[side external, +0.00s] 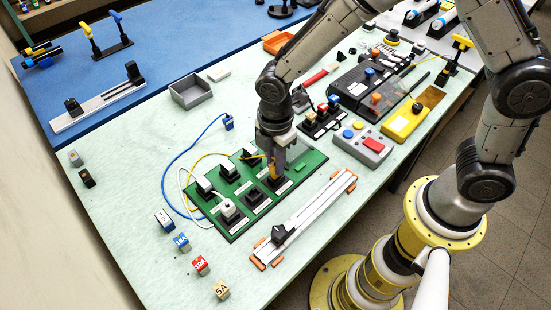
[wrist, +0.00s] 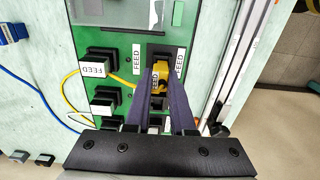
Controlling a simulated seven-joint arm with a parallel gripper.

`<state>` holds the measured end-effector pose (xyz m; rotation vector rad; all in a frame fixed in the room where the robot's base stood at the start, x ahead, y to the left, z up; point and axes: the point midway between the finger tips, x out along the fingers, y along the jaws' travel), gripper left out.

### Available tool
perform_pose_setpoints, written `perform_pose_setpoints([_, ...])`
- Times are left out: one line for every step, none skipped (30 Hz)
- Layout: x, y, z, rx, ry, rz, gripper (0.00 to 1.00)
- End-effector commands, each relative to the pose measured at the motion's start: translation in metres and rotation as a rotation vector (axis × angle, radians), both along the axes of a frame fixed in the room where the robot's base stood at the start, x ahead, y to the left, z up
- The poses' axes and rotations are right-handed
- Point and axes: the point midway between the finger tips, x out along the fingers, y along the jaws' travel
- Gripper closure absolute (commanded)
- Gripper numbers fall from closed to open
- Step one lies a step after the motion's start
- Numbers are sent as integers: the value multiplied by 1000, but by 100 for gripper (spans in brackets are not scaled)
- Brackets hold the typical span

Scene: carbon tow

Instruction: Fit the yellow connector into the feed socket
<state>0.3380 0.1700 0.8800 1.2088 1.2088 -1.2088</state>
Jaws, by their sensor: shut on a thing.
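My gripper (wrist: 160,74) is shut on the yellow connector (wrist: 162,84), which carries a FEED label and sits between the dark fingers. In the side view my gripper (side external: 274,166) points down over the right part of the green board (side external: 308,158), with a bit of the yellow connector (side external: 273,172) showing at the fingertips. A black socket (wrist: 159,52) with FEED labels on both sides lies at the fingertips in the wrist view. The connector overlaps this socket; I cannot tell whether it is in it or just above. The fingers hide part of both.
Other black sockets stand on the board, including one with a white FEED plug (wrist: 93,70). A yellow cable (wrist: 70,96) and a blue cable (side external: 166,175) loop left. A blue connector (side external: 228,122) lies behind the board. A slide rail (side external: 305,217) runs close along the front.

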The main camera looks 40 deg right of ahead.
Motion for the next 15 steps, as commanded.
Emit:
perform_pose_setpoints([0,0,-1,0,1,0,100])
perform_pose_setpoints([0,0,-2,0,1,0,100])
perform_pose_setpoints([0,0,-3,0,1,0,100])
perform_pose_setpoints([0,0,-4,-1,1,0,100])
perform_pose_setpoints([0,0,-4,-1,1,0,100])
perform_pose_setpoints([0,0,-5,-1,1,0,100])
perform_pose_setpoints([0,0,-6,-1,1,0,100])
perform_pose_setpoints([0,0,-7,-1,1,0,100])
perform_pose_setpoints([0,0,-8,0,1,0,100])
perform_pose_setpoints([0,0,-8,0,1,0,100])
perform_pose_setpoints([0,0,-9,0,1,0,100])
perform_pose_setpoints([0,0,-10,0,1,0,100])
perform_pose_setpoints([0,0,-11,0,0,0,100])
perform_pose_setpoints([0,0,-11,0,0,0,100])
perform_pose_setpoints([0,0,-12,0,1,0,100])
